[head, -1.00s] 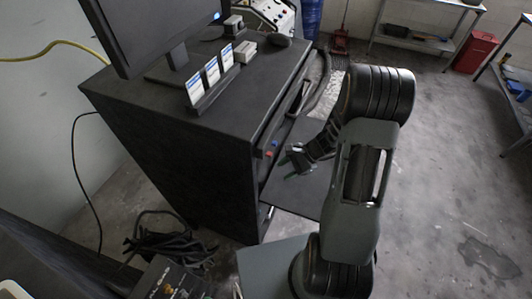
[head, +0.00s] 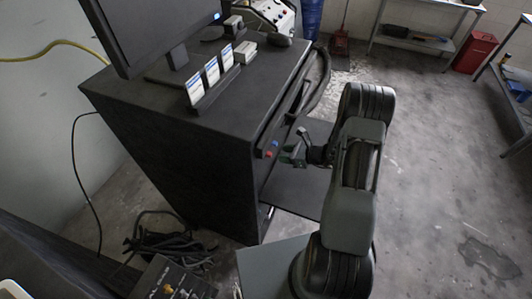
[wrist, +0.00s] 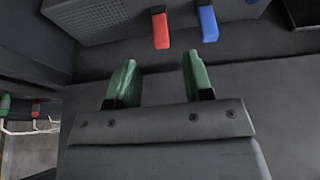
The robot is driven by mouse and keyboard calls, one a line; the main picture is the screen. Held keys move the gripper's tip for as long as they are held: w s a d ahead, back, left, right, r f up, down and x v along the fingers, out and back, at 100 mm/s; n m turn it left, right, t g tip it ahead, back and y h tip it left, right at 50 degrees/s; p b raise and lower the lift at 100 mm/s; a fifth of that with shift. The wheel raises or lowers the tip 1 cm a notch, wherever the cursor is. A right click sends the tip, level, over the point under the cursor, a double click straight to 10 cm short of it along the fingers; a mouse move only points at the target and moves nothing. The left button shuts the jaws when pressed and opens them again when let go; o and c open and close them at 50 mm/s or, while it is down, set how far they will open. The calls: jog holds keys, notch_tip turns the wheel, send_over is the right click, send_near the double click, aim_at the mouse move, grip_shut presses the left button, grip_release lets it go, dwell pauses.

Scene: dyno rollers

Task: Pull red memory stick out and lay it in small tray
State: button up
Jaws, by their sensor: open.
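The red memory stick (wrist: 160,32) sticks out of a grey perforated panel on the dark cabinet in the wrist view. It also shows as a small red spot on the cabinet front in the head view (head: 268,154). A blue stick (wrist: 208,24) is plugged in just to its right. My gripper (wrist: 158,68) is open and empty, its two green fingers apart. The red stick lies just beyond the fingertips, roughly in line with the gap, and is not between them. In the head view my gripper (head: 294,152) is beside the cabinet front. I cannot identify the small tray.
The dark cabinet (head: 175,160) carries a monitor (head: 150,30) and a holder with several white-blue cards (head: 212,85). A dark flat shelf (head: 300,190) lies below my gripper. Coiled black cables (head: 165,238) lie on the floor at left. The floor at right is open.

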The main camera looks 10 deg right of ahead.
aim_at(268, 153)
jog(key=b+x, duration=0.2)
jog(key=x, duration=0.4)
jog(key=shift+w+a+f+b, duration=0.15)
jog(key=shift+a+f+b, duration=0.1)
jog(key=shift+f+b, duration=0.1)
jog(key=shift+r+b+x, duration=0.2)
jog(key=shift+b+x, duration=0.4)
jog(key=shift+x, duration=0.45)
jog(key=shift+b, duration=0.5)
dwell(0.5)
grip_shut()
dwell(0.4)
jog(key=shift+s+d, duration=0.55)
jog(key=shift+d, duration=0.25)
jog(key=shift+s+d, duration=0.55)
jog(key=shift+d, duration=0.25)
jog(key=shift+s+d, duration=0.6)
jog(key=shift+d, duration=0.15)
